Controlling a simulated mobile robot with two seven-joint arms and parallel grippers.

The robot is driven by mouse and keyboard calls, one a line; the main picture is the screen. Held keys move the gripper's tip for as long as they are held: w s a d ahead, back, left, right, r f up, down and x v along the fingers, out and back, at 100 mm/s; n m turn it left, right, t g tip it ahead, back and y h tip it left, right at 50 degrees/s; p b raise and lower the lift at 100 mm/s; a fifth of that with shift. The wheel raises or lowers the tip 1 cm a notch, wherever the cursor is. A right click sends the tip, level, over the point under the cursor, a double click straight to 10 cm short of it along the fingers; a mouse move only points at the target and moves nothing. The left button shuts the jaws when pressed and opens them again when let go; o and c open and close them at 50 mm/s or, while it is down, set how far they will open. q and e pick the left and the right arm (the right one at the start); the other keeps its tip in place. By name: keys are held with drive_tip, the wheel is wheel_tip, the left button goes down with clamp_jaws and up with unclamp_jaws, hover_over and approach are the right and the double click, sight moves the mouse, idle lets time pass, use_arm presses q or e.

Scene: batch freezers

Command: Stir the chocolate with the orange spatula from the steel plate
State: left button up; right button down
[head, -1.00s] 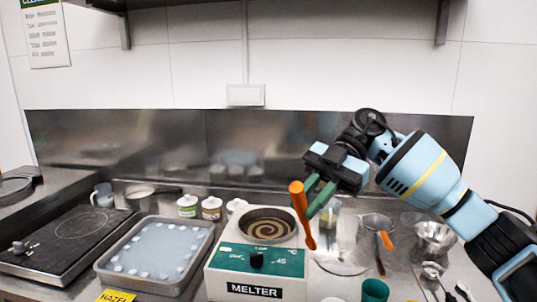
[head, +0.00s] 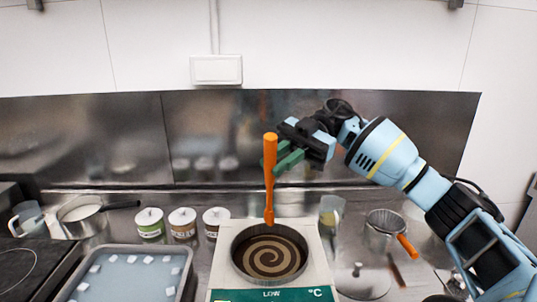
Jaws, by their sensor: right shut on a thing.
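The orange spatula (head: 269,180) hangs nearly upright in my right gripper (head: 281,162). The green fingers are shut on its shaft below the thick handle. Its lower end shows just above the back rim of the melter pot (head: 235,262) in the picture; I see no contact with the chocolate. The chocolate (head: 270,257) lies in the round pot with a light and dark brown swirl. The steel plate (head: 362,284) lies right of the melter (head: 222,276) and has no spatula on it. My left gripper is not in view.
A tray with white pieces (head: 128,250) stands left of the melter. Several lidded tubs, such as the green-labelled one (head: 150,224), stand behind it. A clear jug (head: 330,212) and a strainer with an orange handle (head: 385,225) stand at the right. The steel backsplash (head: 210,135) rises behind.

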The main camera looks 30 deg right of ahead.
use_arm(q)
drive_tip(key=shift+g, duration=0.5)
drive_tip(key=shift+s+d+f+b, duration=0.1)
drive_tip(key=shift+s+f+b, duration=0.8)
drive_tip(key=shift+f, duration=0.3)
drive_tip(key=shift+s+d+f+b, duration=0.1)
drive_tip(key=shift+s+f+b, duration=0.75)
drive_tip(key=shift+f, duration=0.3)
use_arm(e)
wheel_tip(320, 180, down, 11)
drive_tip(key=shift+s+f, duration=0.15)
drive_tip(key=shift+f, duration=0.05)
